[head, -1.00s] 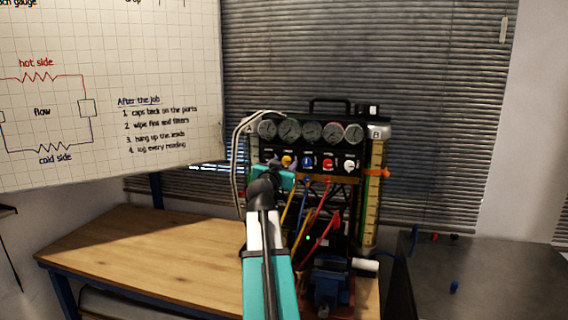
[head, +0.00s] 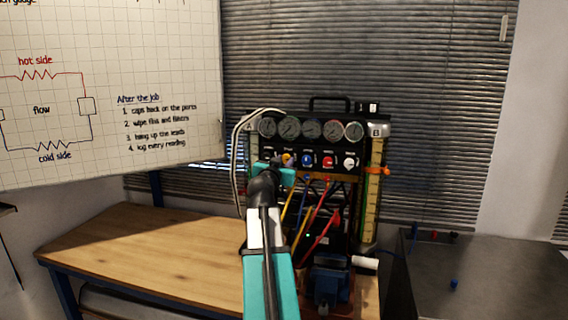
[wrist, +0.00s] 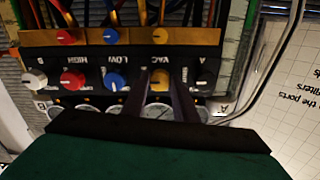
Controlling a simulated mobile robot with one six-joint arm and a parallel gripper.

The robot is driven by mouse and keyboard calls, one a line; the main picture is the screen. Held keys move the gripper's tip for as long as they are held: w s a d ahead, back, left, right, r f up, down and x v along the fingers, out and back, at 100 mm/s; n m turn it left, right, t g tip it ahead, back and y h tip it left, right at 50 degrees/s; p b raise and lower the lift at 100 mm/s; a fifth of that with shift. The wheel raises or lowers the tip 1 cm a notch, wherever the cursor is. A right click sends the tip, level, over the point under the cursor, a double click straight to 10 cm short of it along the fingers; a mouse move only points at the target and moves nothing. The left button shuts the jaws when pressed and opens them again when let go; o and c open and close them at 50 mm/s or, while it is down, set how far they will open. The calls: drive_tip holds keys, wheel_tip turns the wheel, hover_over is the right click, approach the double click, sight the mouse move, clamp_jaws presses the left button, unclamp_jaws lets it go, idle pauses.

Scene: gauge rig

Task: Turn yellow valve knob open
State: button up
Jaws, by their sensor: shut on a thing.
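The yellow valve knob (wrist: 160,80) sits on the black gauge panel, in a row with the other knobs. In the wrist view, which is upside down, my gripper (wrist: 161,86) has one dark finger on each side of it and is shut on it. In the head view the yellow knob (head: 288,159) shows just above my gripper (head: 283,165), partly hidden by it. The knob's exact turn angle is hard to read.
A blue knob (wrist: 115,80) is beside the yellow one, then a red knob (wrist: 72,79) and a white knob (wrist: 35,79). A black knob (wrist: 205,81) is close on the other side. Gauges (head: 312,130) line the panel top; coloured hoses (head: 318,205) hang below.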

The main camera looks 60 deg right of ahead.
drive_tip(key=shift+n, duration=0.3)
drive_tip(key=n+b, duration=0.1)
drive_tip(key=n, duration=0.2)
drive_tip(key=shift+n, duration=0.3)
drive_tip(key=n, duration=0.4)
drive_tip(key=shift+s, duration=0.1)
drive_tip(key=n+p, duration=0.1)
drive_tip(key=n, duration=0.3)
drive_tip(key=shift+r+n, duration=0.1)
drive_tip(key=shift+n, duration=0.3)
drive_tip(key=n+p, duration=0.2)
drive_tip(key=n, duration=0.2)
drive_tip(key=shift+n, duration=0.3)
drive_tip(key=o, duration=1.1)
drive_tip(key=shift+c, duration=0.2)
drive_tip(key=shift+a, duration=0.1)
